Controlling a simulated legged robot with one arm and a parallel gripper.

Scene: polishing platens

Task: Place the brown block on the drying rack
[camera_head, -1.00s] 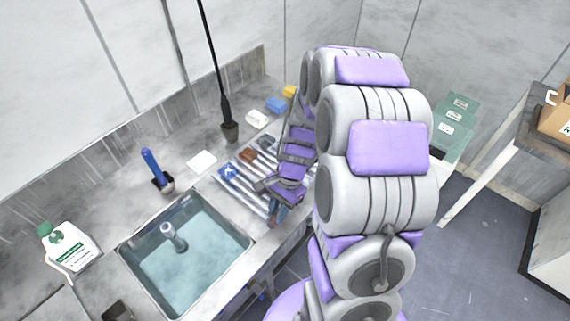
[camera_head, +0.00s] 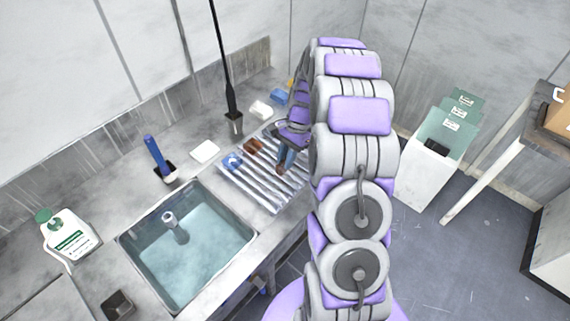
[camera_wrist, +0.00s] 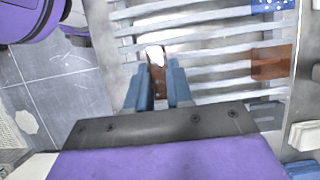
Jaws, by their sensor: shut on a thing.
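My gripper (camera_wrist: 156,88) has blue fingers shut on a narrow brown block (camera_wrist: 157,77) in the wrist view, with a bright glare at its far end. In the head view, my gripper (camera_head: 286,158) is at the right part of the drying rack (camera_head: 259,187), partly hidden by my arm. The rack's pale slats (camera_wrist: 212,71) lie beneath and beside the held block. I cannot tell whether the block touches them. A second brown block (camera_head: 253,146) lies at the rack's back, and it also shows in the wrist view (camera_wrist: 270,62).
A blue speckled piece (camera_head: 232,162) sits on the rack's left. The sink (camera_head: 187,243) is left of the rack. White (camera_head: 260,109) and blue (camera_head: 279,96) blocks stand behind it, near a dark pole in a holder (camera_head: 233,122). Several slats between the two brown blocks are bare.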

